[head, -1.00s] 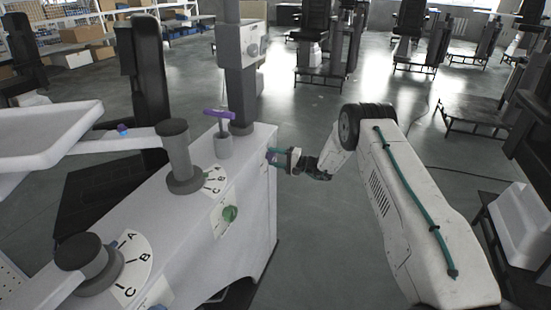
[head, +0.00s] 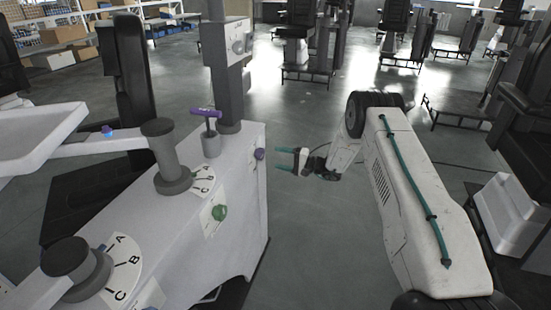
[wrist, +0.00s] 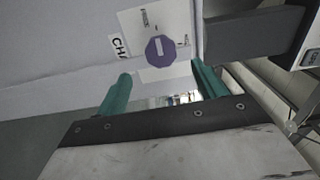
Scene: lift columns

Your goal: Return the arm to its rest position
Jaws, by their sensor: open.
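My gripper (head: 291,160) is open and empty, with its two teal fingers pointing left toward the cabinet's end face. A gap of floor shows between the fingertips and a purple knob (head: 259,154) on that face. In the wrist view the two teal fingers (wrist: 160,85) are spread apart, and the purple knob (wrist: 160,50) with a pale bar lies beyond them, not held. My white arm with a teal cable is bent on the right side of the head view.
The white cabinet (head: 235,215) fills the left, with a green knob (head: 219,212), a purple T-handle (head: 206,113), lettered dials and a grey column (head: 228,85). A white tray (head: 40,130) hangs at far left. Open floor (head: 310,240) lies between cabinet and arm. Black chairs stand behind.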

